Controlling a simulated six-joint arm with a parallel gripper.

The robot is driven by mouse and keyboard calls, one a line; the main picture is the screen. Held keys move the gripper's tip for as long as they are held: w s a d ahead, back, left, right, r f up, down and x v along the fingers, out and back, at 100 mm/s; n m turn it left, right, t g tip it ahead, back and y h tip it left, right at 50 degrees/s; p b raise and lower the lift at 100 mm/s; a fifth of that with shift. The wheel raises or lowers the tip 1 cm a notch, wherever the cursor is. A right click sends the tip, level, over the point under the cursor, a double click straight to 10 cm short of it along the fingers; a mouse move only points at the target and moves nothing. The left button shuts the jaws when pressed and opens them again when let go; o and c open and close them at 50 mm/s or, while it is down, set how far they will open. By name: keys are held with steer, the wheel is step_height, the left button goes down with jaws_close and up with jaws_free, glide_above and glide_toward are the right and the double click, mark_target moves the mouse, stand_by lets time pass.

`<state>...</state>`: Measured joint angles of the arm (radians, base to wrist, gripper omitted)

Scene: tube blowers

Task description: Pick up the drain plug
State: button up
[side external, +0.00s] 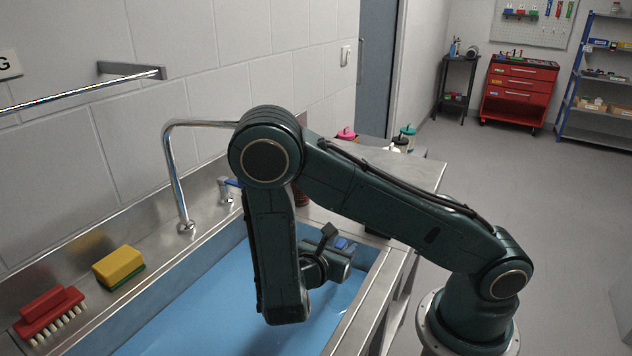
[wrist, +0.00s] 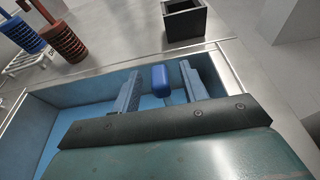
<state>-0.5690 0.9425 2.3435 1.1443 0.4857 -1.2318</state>
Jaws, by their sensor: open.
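In the wrist view my gripper (wrist: 160,72) is open, its two blue-grey fingers spread apart. A rounded blue piece (wrist: 160,80) on a dark stem shows between them and looks like the handle of the drain plug. Gaps show on both sides of it, and I cannot tell its depth relative to the fingertips. In the side view my gripper (side external: 338,250) is low over the far right end of the sink (side external: 205,285), which has a blue interior. A small blue patch (side external: 341,243) shows at the gripper. The lower part of the plug is hidden.
A black square open box (wrist: 185,20) stands beyond the sink edge. Blue (wrist: 20,33) and red-brown (wrist: 62,38) cylindrical items are at upper left. A tap (side external: 175,175), yellow sponge (side external: 118,267) and red brush (side external: 50,314) are along the wall side.

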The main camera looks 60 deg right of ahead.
steer(key=shift+d+f, duration=0.15)
steer(key=shift+d, duration=0.35)
jaws_close()
